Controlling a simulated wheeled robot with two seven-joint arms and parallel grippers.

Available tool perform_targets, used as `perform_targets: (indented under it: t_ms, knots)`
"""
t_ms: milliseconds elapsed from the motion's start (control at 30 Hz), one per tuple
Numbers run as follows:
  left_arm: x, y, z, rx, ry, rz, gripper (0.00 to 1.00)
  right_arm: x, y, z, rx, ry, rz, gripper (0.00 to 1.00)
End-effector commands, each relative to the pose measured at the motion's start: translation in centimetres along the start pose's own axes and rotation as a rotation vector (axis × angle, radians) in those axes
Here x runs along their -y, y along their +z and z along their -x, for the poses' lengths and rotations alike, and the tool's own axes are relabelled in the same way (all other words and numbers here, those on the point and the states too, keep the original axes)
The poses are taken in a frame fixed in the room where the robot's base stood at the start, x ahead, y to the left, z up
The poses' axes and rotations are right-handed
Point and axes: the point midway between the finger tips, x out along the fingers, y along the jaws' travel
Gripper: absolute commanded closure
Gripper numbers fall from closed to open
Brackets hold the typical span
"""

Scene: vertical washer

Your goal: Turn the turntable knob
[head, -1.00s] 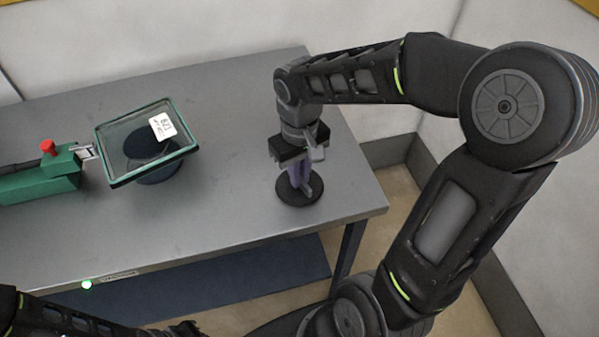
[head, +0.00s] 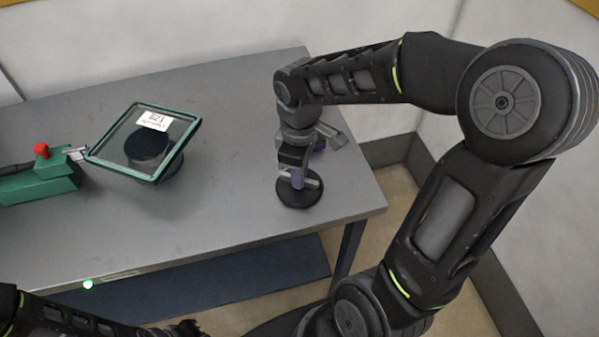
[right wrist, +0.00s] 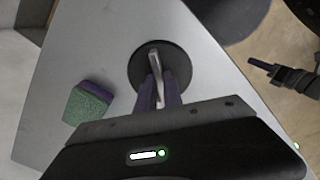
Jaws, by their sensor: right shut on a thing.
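The turntable knob is a round black disc (head: 300,195) with a raised grey bar, on the right part of the table; it also shows in the right wrist view (right wrist: 158,62). My right gripper (head: 298,180) points down over it, and its purple fingers (right wrist: 158,88) are shut on the grey bar. The turntable (head: 168,165) stands left of it, a dark round base under a tilted glass pane (head: 165,172) with a green frame and white label. My left gripper (head: 187,328) is at the bottom edge of the head view, too small and dark to read.
A green device with a red button (head: 42,150) and a metal tip stands left of the turntable, close to the frame's left corner. A green and purple sponge (right wrist: 88,103) lies near the knob. The table between turntable and knob is clear.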

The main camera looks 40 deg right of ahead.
Motion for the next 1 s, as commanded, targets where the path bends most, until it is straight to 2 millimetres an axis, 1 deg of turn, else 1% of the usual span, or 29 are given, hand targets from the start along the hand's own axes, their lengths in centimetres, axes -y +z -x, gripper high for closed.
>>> perform_targets:
  t_ms: [367, 400, 633, 867, 1000]
  knots:
    - [-0.01, 0.01, 0.01, 0.000, 0.000, 0.000, 1.00, -0.06, -0.07, 0.07, -0.003, 0.002, 0.004, 1.00]
    - [-0.01, 0.01, 0.01, 0.000, 0.000, 0.000, 1.00, -0.06, -0.07, 0.07, -0.002, 0.002, 0.004, 0.86]
    - [-0.01, 0.01, 0.01, 0.000, 0.000, 0.000, 1.00, -0.03, -0.03, 0.04, -0.001, 0.001, 0.003, 0.67]
    - [-0.01, 0.01, 0.00, 0.000, 0.000, 0.000, 1.00, -0.02, -0.02, 0.04, -0.001, 0.000, 0.003, 0.67]
    - [0.01, 0.00, -0.05, 0.000, 0.000, 0.000, 1.00, -0.08, -0.05, 0.65, -0.002, 0.002, 0.003, 0.67]
